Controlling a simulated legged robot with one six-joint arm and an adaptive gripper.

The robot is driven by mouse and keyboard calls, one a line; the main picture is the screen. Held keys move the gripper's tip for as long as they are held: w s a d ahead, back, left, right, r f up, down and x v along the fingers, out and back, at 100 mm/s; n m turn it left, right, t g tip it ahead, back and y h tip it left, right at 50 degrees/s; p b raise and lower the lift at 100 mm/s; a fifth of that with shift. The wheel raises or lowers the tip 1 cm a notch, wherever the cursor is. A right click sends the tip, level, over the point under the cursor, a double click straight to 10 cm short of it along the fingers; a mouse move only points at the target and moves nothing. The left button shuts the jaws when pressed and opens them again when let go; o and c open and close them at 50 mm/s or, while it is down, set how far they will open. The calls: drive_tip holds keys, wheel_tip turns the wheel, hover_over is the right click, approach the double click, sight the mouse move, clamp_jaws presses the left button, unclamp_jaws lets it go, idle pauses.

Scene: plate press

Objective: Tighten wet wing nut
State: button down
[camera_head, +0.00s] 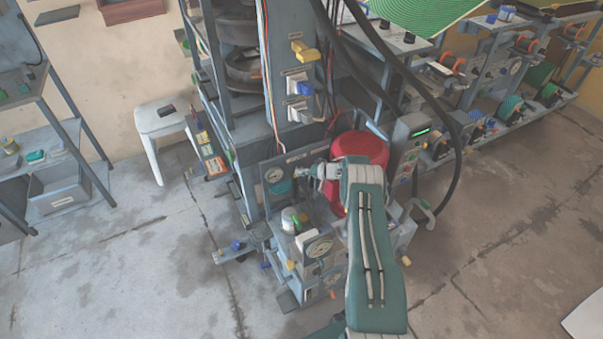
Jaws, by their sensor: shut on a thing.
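The plate press (292,75) is a tall grey machine in the middle of the head view, with gauges, coloured valves and cables. My teal arm reaches up to its front from below. My gripper (303,173) is at the press's front panel, just right of a round gauge (273,175). It is shut on a small part there, which appears to be the wing nut. The wing nut is too small and too covered by the fingers to make out, and I cannot see whether it is wet.
A red drum (359,150) stands right behind my wrist. A control box (411,140) and a thick black hose are to the right. A lower gauge block (318,247) lies left of my forearm. A white stool (160,120) and shelves (50,150) are left. The floor between is mostly clear.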

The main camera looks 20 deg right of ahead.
drive_tip(key=shift+w+d+r, duration=0.1)
drive_tip(key=shift+w+r, duration=0.05)
drive_tip(key=shift+w, duration=0.05)
drive_tip(key=c, duration=0.8)
unclamp_jaws()
drive_tip(key=shift+o, duration=0.5)
drive_tip(key=shift+w, duration=0.1)
drive_tip(key=shift+d, duration=0.1)
drive_tip(key=shift+s+d, duration=0.15)
drive_tip(key=shift+s, duration=0.15)
drive_tip(key=v, duration=1.1)
